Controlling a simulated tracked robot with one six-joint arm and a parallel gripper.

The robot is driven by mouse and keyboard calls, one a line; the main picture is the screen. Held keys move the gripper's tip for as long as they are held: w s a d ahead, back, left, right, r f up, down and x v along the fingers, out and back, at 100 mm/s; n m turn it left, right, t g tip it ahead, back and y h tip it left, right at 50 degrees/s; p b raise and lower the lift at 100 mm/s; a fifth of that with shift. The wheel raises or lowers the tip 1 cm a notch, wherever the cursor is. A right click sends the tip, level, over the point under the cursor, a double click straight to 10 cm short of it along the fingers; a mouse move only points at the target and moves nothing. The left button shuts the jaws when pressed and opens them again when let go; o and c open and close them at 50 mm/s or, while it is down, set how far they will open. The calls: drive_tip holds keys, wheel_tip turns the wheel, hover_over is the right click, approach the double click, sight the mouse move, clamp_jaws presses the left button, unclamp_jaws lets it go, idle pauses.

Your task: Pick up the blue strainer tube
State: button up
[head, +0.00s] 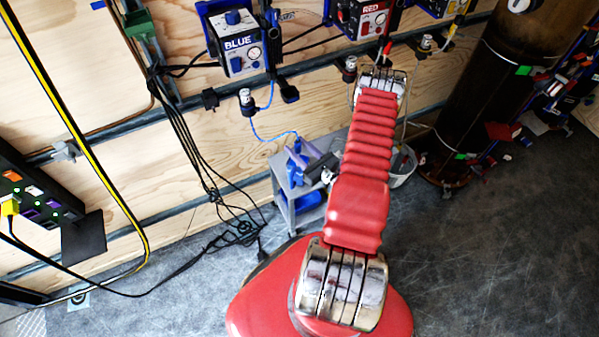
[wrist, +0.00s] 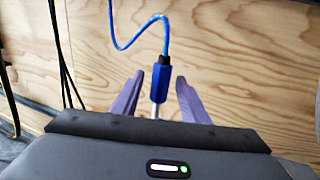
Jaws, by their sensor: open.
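The blue strainer tube (wrist: 160,84) hangs from a curly blue line in the wrist view. It has a black collar at its top and a pale thin end below. It is near upright, with a slight lean. My gripper (wrist: 160,78) is open, with one purple finger on each side of the tube. A gap shows between the tube and each finger, so I see no contact. The tube's lower end is hidden behind the gripper body. In the head view the blue line (head: 272,137) runs down to blue and purple shapes by the cart, where tube and fingers are hard to separate.
A blue-labelled box (head: 238,43) and a red-labelled box (head: 363,18) hang on the plywood wall. A small grey cart (head: 287,207) stands below, with a pale bucket (head: 402,166) to its right. Black cables hang at the left. A dark cylinder (head: 480,90) stands at the right.

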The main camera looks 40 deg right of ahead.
drive_tip(key=shift+c, duration=0.5)
clamp_jaws()
drive_tip(key=shift+r, duration=0.15)
wheel_tip(320, 180, up, 28)
idle(1.3)
drive_tip(key=shift+f, duration=0.2)
idle(0.4)
